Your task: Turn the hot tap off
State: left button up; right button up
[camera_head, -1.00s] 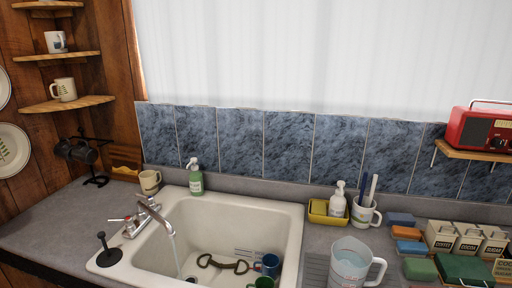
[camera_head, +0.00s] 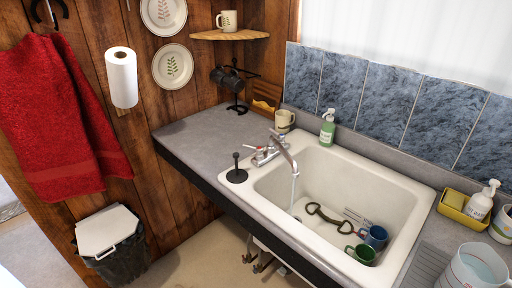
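The chrome mixer tap (camera_head: 268,154) stands on the left rim of the cream sink (camera_head: 410,196). Its spout reaches out over the basin, and a stream of water (camera_head: 292,192) falls from it. A small lever with a red mark (camera_head: 259,148) shows on the near left side of the tap. This is too small to tell how far it is turned. Neither of my grippers is in view.
A black plunger-like stopper (camera_head: 236,172) stands at the sink's left corner. A green soap bottle (camera_head: 327,128) and a beige mug (camera_head: 284,120) stand behind. Blue (camera_head: 373,237) and green mugs (camera_head: 361,254) lie in the basin. The left counter (camera_head: 190,140) is mostly clear.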

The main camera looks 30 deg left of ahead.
aim_at(259, 149)
jog(key=j+u, duration=0.1)
jog(key=j, duration=0.45)
jog(key=j+u, duration=0.1)
jog(key=j, duration=0.4)
jog(key=j+u, duration=0.15)
jog(key=j, duration=0.4)
jog(key=j+u, duration=0.1)
jog(key=j, duration=0.4)
jog(key=j+u, duration=0.1)
jog(key=j, duration=0.45)
jog(key=i+j+u, duration=0.1)
jog(key=j, duration=0.4)
jog(key=i+j+u, duration=0.1)
jog(key=j, duration=0.4)
jog(key=i+j+u, duration=0.15)
jog(key=j, duration=0.35)
jog(key=l, duration=0.7)
